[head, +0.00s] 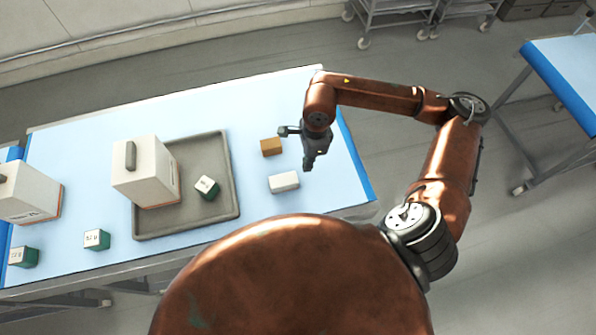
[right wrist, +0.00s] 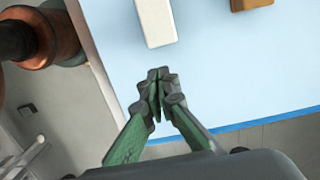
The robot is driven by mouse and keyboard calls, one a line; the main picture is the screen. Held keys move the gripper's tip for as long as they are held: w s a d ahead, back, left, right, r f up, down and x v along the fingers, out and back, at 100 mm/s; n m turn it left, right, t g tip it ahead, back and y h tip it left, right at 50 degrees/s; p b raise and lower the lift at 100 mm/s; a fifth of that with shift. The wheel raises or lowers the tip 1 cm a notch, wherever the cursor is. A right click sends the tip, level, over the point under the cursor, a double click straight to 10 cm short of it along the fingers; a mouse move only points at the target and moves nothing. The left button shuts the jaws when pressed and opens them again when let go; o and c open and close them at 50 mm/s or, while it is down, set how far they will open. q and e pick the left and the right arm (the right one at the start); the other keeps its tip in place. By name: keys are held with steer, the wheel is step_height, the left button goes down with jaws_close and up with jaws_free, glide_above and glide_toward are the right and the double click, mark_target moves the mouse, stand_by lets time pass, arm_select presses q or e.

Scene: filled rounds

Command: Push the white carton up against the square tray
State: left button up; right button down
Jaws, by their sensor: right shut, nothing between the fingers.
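The white carton (head: 284,182) lies on the light blue table top, to the right of the square tray (head: 229,160) with a clear gap between them. The grey tray holds a large white box with a handle (head: 146,174) and a small green-and-white box (head: 207,187). My right gripper (head: 309,166) is shut and empty, above the table to the right of the carton. In the right wrist view the closed fingertips (right wrist: 159,76) point towards the near end of the white carton (right wrist: 156,22), apart from it. My left gripper is not in view.
A brown block (head: 271,146) lies behind the carton, and shows at the top of the right wrist view (right wrist: 250,4). Another white box (head: 30,193) and two small green-and-white boxes (head: 97,240) (head: 24,257) stand at the left. The table's blue right edge (head: 355,158) is close to my gripper.

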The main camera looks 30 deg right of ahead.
mark_target(301, 181)
steer(key=shift+h, duration=0.6)
steer(key=d+f+p, duration=0.1)
steer(key=f, duration=0.2)
steer(key=f+p, duration=0.1)
steer(key=f, duration=0.2)
steer(key=d+f+p, duration=0.1)
steer(key=f, duration=0.2)
steer(key=shift+w+d+f, duration=0.1)
steer(key=shift+w+d, duration=0.15)
steer(key=shift+d, duration=0.05)
steer(key=a, duration=0.1)
steer(key=a+p, duration=0.1)
steer(key=a, duration=0.1)
steer(key=shift+w+f, duration=0.2)
steer(key=shift+w, duration=0.2)
steer(key=shift+w+a+f+p, duration=0.1)
steer(key=shift+a+p, duration=0.3)
